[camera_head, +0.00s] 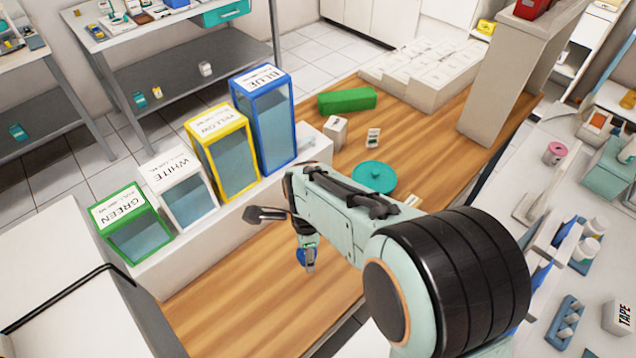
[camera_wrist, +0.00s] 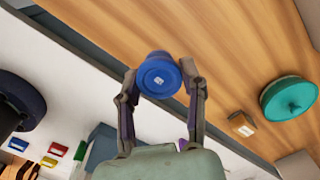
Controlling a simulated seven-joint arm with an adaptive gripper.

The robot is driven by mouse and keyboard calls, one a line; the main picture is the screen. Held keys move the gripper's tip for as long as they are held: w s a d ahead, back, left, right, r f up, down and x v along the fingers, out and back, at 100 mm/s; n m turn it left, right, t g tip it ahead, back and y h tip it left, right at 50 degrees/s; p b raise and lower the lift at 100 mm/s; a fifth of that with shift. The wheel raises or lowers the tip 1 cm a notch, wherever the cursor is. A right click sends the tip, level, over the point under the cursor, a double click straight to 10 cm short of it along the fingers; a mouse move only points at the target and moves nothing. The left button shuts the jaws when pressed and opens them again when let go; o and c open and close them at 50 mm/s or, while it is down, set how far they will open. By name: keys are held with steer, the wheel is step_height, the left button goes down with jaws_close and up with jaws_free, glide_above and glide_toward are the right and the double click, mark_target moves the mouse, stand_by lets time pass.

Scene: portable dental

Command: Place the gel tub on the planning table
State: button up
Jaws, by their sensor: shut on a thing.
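A teal round lid (camera_head: 374,177), a green block (camera_head: 346,100) and small white boxes (camera_head: 335,132) lie on the wood. Green, white, yellow and blue bins (camera_head: 265,120) stand along the left ledge. The near wood is clear. A cluttered white counter (camera_head: 500,245) is at right.

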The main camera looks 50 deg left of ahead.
steer(key=w+a+f, duration=0.1)
steer(key=a+f, duration=0.2)
steer(key=w+a+f, duration=0.2)
steer(key=a, duration=0.1)
steer(key=w+a+f, duration=0.2)
steer(key=a+f, duration=0.1)
steer(key=shift+a+f, duration=0.3)
steer(key=shift+a, duration=0.1)
steer(key=shift+f, duration=1.55)
steer(key=shift+f, duration=0.15)
steer(key=o, duration=0.9)
